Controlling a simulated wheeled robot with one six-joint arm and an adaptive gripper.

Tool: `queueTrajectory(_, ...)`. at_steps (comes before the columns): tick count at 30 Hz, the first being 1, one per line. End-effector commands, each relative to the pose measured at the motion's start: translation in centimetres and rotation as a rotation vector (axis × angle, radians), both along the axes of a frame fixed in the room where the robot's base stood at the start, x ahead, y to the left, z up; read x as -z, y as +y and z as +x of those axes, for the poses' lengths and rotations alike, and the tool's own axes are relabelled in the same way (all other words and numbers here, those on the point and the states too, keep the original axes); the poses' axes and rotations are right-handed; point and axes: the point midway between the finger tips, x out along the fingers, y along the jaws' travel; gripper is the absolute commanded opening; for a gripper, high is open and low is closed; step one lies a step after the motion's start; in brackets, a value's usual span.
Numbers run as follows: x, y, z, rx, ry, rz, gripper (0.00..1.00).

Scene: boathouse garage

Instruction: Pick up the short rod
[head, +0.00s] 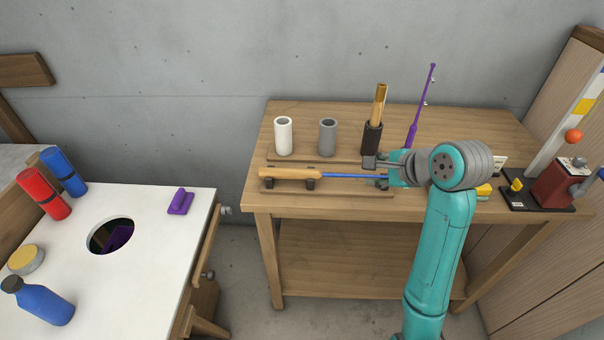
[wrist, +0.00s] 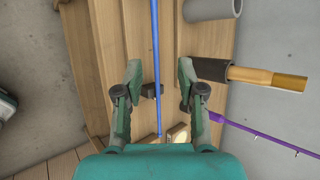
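A rod with a light wooden handle (head: 290,173) and a thin blue shaft (head: 345,176) lies level on dark supports on the table. A purple rod (head: 420,108) stands tilted at the back; it also shows in the wrist view (wrist: 262,134). I cannot tell for sure which is called the short rod. My gripper (wrist: 160,92) is open, with the blue shaft (wrist: 155,50) running between its two fingers in the picture; no finger is seen touching it. In the head view my gripper (head: 374,166) is at the shaft's right end, partly hidden by my arm.
White (head: 283,136) and grey (head: 328,137) cylinders and a black tube (head: 371,138) holding a wooden-brown piece stand behind the rod on the wooden table (head: 470,120). A red device (head: 553,185) is at the right. A white counter (head: 150,240) with a round hole is at the left.

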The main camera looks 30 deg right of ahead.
Motion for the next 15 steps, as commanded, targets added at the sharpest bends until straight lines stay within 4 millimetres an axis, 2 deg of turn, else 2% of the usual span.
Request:
queueTrajectory(7, 2.6, 0.0, 2.6, -0.003, 0.004, 0.002, 0.39)
queueTrajectory(15, 3.9, -0.1, 3.8, -0.001, 0.002, 0.0, 0.39)
